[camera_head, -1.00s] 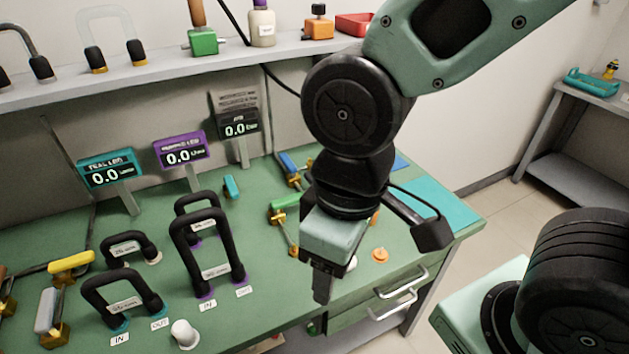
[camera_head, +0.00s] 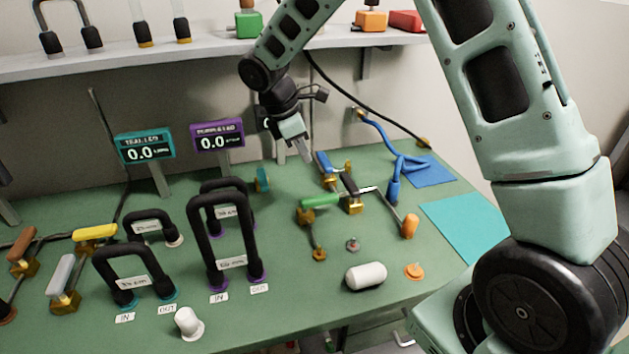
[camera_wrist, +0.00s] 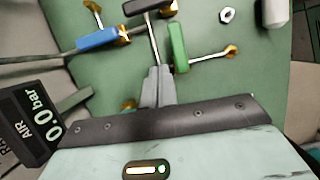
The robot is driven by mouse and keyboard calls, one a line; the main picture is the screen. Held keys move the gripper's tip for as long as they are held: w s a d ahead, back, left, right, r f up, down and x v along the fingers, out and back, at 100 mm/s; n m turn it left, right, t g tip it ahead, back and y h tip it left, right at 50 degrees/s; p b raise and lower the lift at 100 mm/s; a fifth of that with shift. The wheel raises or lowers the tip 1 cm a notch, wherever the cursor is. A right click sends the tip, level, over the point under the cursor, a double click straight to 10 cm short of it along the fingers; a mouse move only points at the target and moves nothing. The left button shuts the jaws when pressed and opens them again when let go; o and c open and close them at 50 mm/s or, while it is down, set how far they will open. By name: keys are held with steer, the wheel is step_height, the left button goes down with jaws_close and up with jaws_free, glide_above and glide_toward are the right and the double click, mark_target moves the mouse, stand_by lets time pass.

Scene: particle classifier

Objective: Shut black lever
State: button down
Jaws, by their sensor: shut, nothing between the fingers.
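The black lever (camera_head: 350,184) is a short dark handle on a brass valve at the back right of the green bench, between the blue lever (camera_head: 323,163) and the green lever (camera_head: 320,202). In the wrist view the black lever (camera_wrist: 142,6) is at the top edge, partly cut off. My gripper (camera_head: 306,157) is shut and empty, pointing down above the bench, to the left of and behind the black lever. In the wrist view my gripper's fingertips (camera_wrist: 158,74) lie together, between the blue lever (camera_wrist: 97,39) and the green lever (camera_wrist: 178,47).
A blue hose (camera_head: 385,150) and an orange-handled part (camera_head: 410,226) stand to the right of the levers. A white cylinder (camera_head: 366,276) lies in front. The purple display (camera_head: 217,136) and tall black handles (camera_head: 222,235) stand left. The cyan mat (camera_head: 462,225) is clear.

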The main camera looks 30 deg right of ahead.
mark_target(350, 187)
steer(key=shift+w+d+f+n, duration=0.15)
steer(key=shift+w+d+f, duration=0.15)
steer(key=shift+w, duration=0.2)
steer(key=shift+w+d+f+n, duration=0.15)
steer(key=shift+w+d, duration=0.25)
steer(key=shift+w, duration=0.05)
steer(key=x, duration=0.9)
steer(key=shift+d+p, duration=0.2)
steer(key=shift+p, duration=0.1)
steer(key=d, duration=0.2)
steer(key=s+d, duration=0.1)
steer(key=shift+f+p, duration=0.35)
steer(key=shift+p, duration=0.05)
steer(key=shift+s+d, duration=0.1)
steer(key=shift+d, duration=0.45)
